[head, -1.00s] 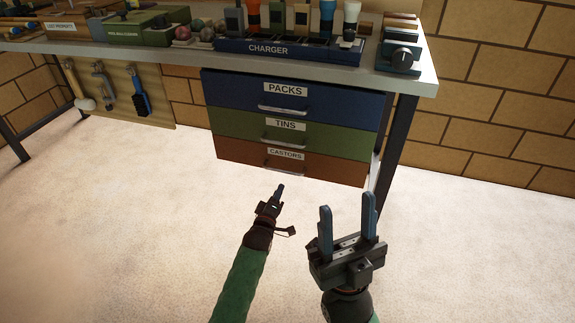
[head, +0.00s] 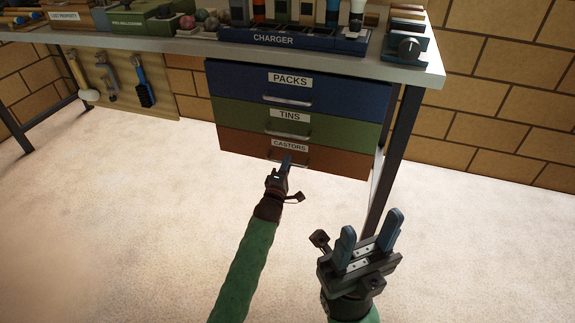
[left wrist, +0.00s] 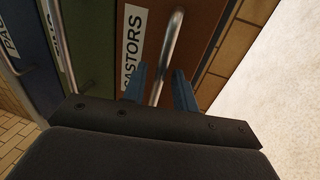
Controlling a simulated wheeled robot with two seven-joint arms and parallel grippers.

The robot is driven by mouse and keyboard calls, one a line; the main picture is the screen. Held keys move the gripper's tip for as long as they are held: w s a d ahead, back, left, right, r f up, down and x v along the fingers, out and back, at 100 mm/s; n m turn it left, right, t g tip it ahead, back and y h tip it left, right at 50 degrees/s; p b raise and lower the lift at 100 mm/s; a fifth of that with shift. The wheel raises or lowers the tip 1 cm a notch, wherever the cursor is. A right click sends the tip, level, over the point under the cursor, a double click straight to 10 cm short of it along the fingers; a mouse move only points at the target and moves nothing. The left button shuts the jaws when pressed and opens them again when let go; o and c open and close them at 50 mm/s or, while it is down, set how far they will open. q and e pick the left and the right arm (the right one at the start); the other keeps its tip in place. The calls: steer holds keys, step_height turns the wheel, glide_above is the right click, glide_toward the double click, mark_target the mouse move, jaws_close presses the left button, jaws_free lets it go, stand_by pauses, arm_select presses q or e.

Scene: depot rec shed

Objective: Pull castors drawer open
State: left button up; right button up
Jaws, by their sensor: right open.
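The castors drawer (head: 340,163) is the red-brown bottom drawer of the unit under the bench, flush with the drawers above. It also shows in the left wrist view (left wrist: 190,35) with its label and bar handle (left wrist: 172,45). My left gripper (head: 287,161) is at the front of this drawer, over its handle. In the left wrist view the blue fingers (left wrist: 160,78) are spread, one on each side of the bar, with gaps showing. My right gripper (head: 370,232) is open and empty, in front of the unit to the right.
The green tins drawer (head: 340,133) and blue packs drawer (head: 345,97) are above, both shut. A bench leg (head: 392,150) stands right of the unit. The bench top carries a charger (head: 290,40) and other items. The pale floor (head: 130,220) in front is clear.

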arm_select(q)
steer(key=shift+w+d+r, duration=0.15)
steer(key=shift+w+d, duration=0.05)
steer(key=shift+w, duration=0.35)
jaws_close()
